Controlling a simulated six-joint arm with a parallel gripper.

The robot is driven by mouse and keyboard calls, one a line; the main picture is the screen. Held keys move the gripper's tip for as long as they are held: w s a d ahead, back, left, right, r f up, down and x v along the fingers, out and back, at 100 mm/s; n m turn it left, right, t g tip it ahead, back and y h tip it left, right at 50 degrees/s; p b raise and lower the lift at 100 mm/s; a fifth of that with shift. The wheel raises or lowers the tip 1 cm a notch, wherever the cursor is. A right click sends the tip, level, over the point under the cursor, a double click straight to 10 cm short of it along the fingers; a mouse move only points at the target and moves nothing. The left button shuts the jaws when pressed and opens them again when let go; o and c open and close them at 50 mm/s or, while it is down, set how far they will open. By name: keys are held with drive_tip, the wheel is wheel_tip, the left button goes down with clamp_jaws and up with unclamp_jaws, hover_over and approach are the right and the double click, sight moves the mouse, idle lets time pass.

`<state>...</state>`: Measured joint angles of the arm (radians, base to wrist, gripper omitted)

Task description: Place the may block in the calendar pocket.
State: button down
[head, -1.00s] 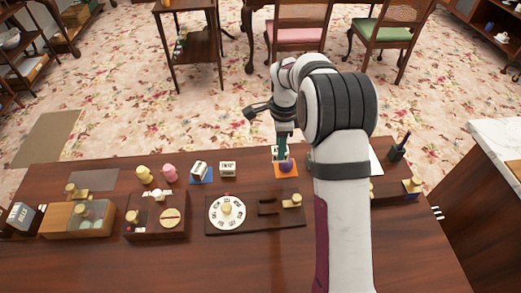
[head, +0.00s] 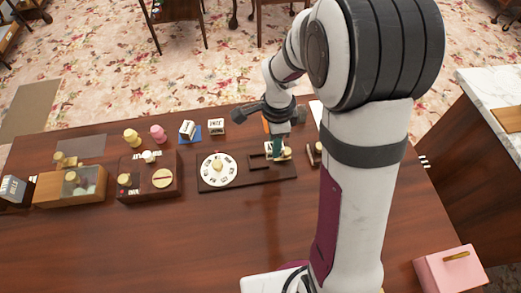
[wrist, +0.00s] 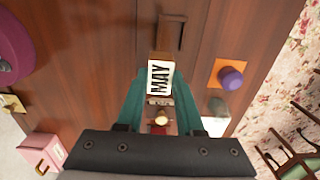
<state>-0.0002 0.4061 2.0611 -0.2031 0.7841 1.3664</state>
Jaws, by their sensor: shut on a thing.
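My gripper (wrist: 158,100) is shut on the white may block (wrist: 159,78), whose black "MAY" lettering faces the wrist camera between the teal fingertips. In the head view my gripper (head: 277,148) is over the right end of the dark calendar board (head: 232,184). This board has a white dial (head: 217,167) on its left and a recessed calendar pocket (head: 258,162) right of the dial. In the wrist view the pocket (wrist: 171,32) lies just beyond the block. The block's height above the board is unclear.
A brass knob (wrist: 160,118) is close behind the block. A purple ball (wrist: 230,78) sits on an orange mat. A june block (head: 216,127) and another white block (head: 188,130) stand behind the board. The front tabletop (head: 150,245) is clear.

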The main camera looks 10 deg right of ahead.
drive_tip(key=a+f, duration=0.1)
drive_tip(key=w+a+f, duration=0.1)
drive_tip(key=shift+w+a, duration=0.2)
drive_tip(key=shift+a, duration=0.2)
wheel_tip(320, 180, down, 4)
drive_tip(key=shift+w+a+f, duration=0.1)
drive_tip(key=shift+a, duration=0.05)
drive_tip(key=shift+f, duration=0.1)
drive_tip(key=c, duration=0.5)
unclamp_jaws()
drive_tip(key=shift+c, duration=0.2)
